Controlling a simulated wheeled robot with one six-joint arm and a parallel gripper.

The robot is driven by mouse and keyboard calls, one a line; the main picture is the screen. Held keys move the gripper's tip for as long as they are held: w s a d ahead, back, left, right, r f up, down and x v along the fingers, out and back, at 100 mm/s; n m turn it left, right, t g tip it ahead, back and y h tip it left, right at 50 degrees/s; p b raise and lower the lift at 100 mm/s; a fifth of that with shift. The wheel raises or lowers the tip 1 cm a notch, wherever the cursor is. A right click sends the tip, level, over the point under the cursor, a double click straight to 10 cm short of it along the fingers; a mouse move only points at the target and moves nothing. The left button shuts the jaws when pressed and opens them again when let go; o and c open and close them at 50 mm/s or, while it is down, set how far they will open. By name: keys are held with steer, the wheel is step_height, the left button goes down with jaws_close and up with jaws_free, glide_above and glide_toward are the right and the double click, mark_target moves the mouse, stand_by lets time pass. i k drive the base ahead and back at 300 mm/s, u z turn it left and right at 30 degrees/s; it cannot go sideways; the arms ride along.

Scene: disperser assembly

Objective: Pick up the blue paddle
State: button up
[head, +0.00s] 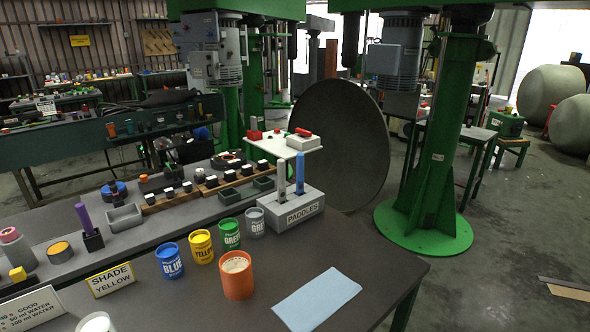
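The blue paddle (300,174) stands upright in a grey block labelled PADDLES (292,213), at the back right of the dark workbench. A grey paddle (281,182) stands upright in the same block, just left of the blue one. The lower end of the blue paddle is hidden in the block. My gripper is not in view, so I cannot see its state.
Blue (171,260), yellow (201,246), green (229,233) and grey (254,221) tins line up left of the block. An orange cup (236,275) and a light blue cloth (317,299) lie in front. A purple stick (84,217) stands further left.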

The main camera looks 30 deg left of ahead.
mark_target(300, 156)
steer(key=u, duration=0.35)
steer(key=i, duration=0.6)
steer(key=u, duration=1)
steer(key=i, duration=0.5)
steer(key=u, duration=0.55)
